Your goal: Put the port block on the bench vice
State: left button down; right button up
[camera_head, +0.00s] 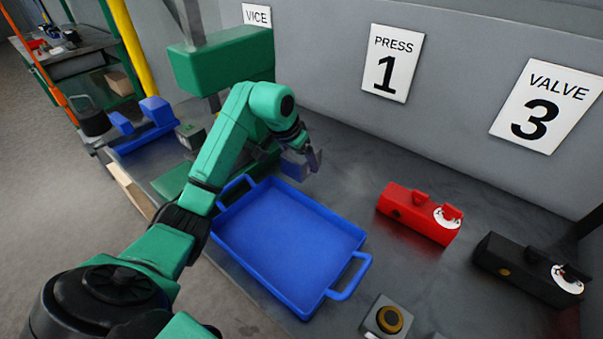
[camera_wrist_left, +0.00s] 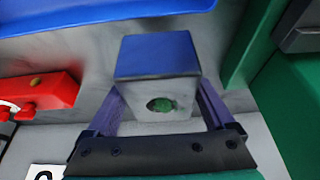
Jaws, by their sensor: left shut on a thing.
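My left gripper (camera_head: 305,160) is shut on the port block (camera_wrist_left: 158,88), between its two fingers in the left wrist view. The block has a blue side and a pale grey face with a round, dark green port. In the head view the block (camera_head: 294,165) shows small and partly hidden by the gripper, held above the bench behind the blue tray. A blue vice-like fixture (camera_head: 145,125) with two raised jaws stands at the far left of the bench, well away from the gripper. My right gripper is not in view.
A blue tray (camera_head: 290,235) lies below my left arm. A green machine (camera_head: 222,62) stands behind it, under a VICE sign (camera_head: 256,16). A small grey-green block (camera_head: 190,135) sits beside the blue fixture. Red (camera_head: 418,212) and black (camera_head: 525,268) units and a button box (camera_head: 388,318) are right.

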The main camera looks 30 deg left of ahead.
pick_arm(q)
jog(key=shift+s+f, duration=0.25)
jog(key=shift+f, duration=0.95)
jog(key=x, duration=0.2)
jog(key=p+x, duration=0.1)
jog(key=x, duration=0.1)
jog(key=shift+s+a+f, duration=0.1)
jog(key=shift+s+f, duration=0.1)
jog(key=shift+s, duration=0.2)
jog(key=shift+f, duration=0.15)
jog(key=shift+s, duration=0.1)
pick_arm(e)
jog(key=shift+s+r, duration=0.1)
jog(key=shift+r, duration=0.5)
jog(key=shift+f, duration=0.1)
pick_arm(q)
grip_release()
jog(key=shift+s, duration=0.1)
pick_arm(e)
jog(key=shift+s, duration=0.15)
